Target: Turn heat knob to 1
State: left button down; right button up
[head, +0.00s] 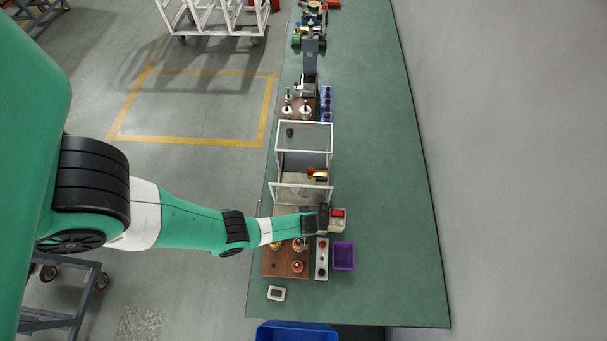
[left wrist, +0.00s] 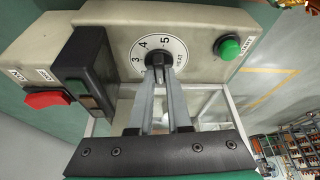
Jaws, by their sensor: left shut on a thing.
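The heat knob (left wrist: 157,59) is a small black knob at the centre of a white round dial (left wrist: 140,49) on a beige control box (left wrist: 105,14). My left gripper (left wrist: 158,73) is shut on the knob, one finger on each side. In the head view the left gripper (head: 322,218) is at the box, whose red-topped end (head: 338,213) shows beside it. My right gripper is not in view.
Beside the dial are a green button (left wrist: 229,47), a black block (left wrist: 90,70) and a red switch (left wrist: 47,99). A white-framed enclosure (head: 304,123), a purple bin (head: 344,256) and a brown board (head: 272,266) stand nearby. The green table's right side (head: 395,200) is clear.

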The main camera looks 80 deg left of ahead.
pick_arm(q)
jog(key=shift+n, duration=0.3)
jog(key=c, duration=0.9)
grip_release()
jog(key=shift+o, duration=0.2)
jog(key=shift+r, duration=0.1)
